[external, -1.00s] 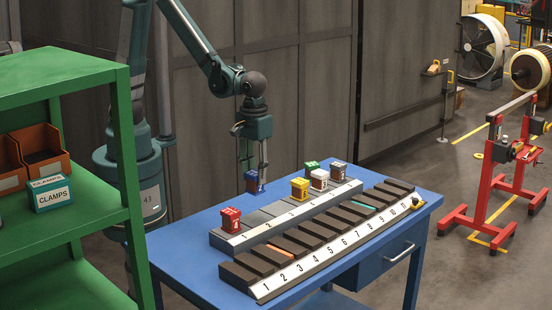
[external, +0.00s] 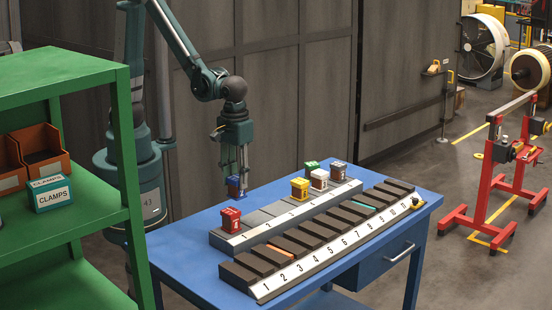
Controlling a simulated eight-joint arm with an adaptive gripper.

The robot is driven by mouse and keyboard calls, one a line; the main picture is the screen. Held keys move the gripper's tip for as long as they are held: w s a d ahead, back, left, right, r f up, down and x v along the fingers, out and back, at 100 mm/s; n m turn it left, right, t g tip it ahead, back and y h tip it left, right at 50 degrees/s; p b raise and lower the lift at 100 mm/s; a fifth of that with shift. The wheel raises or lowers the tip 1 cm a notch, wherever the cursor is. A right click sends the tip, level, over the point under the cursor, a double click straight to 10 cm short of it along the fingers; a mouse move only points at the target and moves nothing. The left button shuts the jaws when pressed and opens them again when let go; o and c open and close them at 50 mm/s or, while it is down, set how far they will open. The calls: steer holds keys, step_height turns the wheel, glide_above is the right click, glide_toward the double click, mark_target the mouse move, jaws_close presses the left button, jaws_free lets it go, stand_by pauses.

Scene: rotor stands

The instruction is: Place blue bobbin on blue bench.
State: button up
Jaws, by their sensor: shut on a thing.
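The blue bobbin (external: 234,187) is a small dark blue block held at the tips of my gripper (external: 236,176). My gripper is shut on it and points down over the back left part of the blue bench (external: 185,245). The bobbin is close above or at the bench top, behind the red bobbin; whether it touches the bench I cannot tell. The red bobbin (external: 231,219) sits at the left end of the grey numbered rack (external: 262,231).
A longer dark numbered rack (external: 330,238) lies in front. A green shelf (external: 70,240) stands at left. The bench's left part is bare.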

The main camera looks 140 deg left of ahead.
steer(key=s+d+f+b, duration=0.2)
steer(key=s+d, duration=0.3)
steer(key=d, duration=0.3)
steer(key=b, duration=0.2)
glide_above(179, 237)
step_height(179, 237, down, 2)
steer(key=shift+w+f, duration=0.1)
steer(key=shift+f, duration=0.1)
step_height(179, 237, down, 6)
steer(key=b, duration=0.1)
stand_by(0.4)
steer(key=shift+f, duration=0.15)
stand_by(0.3)
steer(key=shift+f+b, duration=0.3)
steer(key=shift+f, duration=1.45)
steer(key=shift+f, duration=0.2)
steer(key=o, duration=1)
